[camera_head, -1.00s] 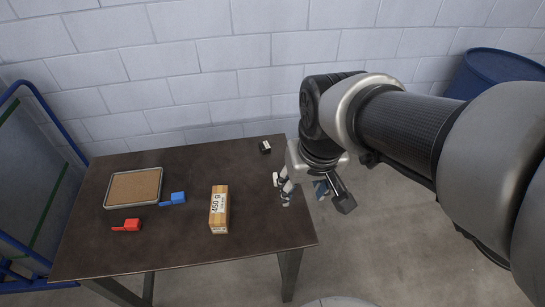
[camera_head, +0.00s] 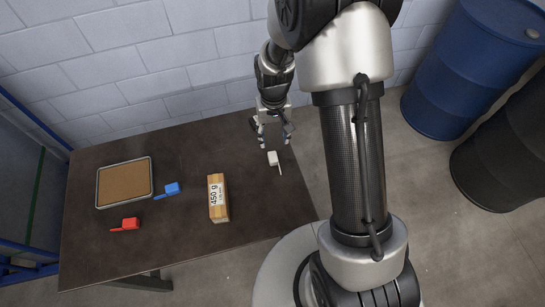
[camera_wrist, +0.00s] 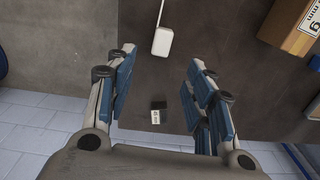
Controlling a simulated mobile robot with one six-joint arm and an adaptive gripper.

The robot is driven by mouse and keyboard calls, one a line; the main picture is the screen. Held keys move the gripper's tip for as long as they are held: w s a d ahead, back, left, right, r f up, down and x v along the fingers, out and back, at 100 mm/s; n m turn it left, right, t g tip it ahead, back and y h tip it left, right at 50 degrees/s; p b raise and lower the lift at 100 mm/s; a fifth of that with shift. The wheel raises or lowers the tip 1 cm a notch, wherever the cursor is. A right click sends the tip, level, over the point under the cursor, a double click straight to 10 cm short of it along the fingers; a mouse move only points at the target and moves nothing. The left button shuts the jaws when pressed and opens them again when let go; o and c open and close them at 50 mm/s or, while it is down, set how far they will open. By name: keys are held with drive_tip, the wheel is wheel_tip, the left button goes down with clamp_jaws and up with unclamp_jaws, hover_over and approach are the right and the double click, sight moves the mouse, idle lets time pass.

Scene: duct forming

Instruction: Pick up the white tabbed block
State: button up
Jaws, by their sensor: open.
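The white tabbed block (camera_head: 273,158) lies on the dark table (camera_head: 150,235) near its right edge, its thin tab pointing toward the front. In the wrist view the white block (camera_wrist: 162,42) shows beyond the fingertips, roughly between their lines, with its tab toward the top. My gripper (camera_head: 274,143) is open and empty, just behind the block in the head view. In the wrist view my gripper's (camera_wrist: 158,65) blue-padded fingers stand wide apart. I cannot tell its exact height above the table.
A 450 g box (camera_head: 218,198) stands left of the block. A blue tabbed block (camera_head: 172,189), a red tabbed block (camera_head: 130,224) and a cork-coloured tray (camera_head: 97,190) are farther left. A small black-and-white item (camera_wrist: 157,112) lies between the fingers' lines in the wrist view.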

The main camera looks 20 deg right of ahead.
drive_tip(key=b, duration=0.1)
hover_over(273, 156)
drive_tip(key=f, duration=0.6)
drive_tip(key=shift+w+d+f, duration=0.1)
drive_tip(key=shift+w+d, duration=0.05)
drive_tip(key=shift+w, duration=0.2)
drive_tip(key=f+b, duration=0.1)
drive_tip(key=f, duration=0.2)
drive_tip(key=f+b, duration=0.1)
drive_tip(key=f, duration=0.1)
drive_tip(key=shift+s+f+b, duration=0.15)
drive_tip(key=shift+s+b, duration=0.15)
drive_tip(key=shift+c, duration=0.5)
drive_tip(key=c, duration=1)
drive_tip(key=shift+c, duration=0.2)
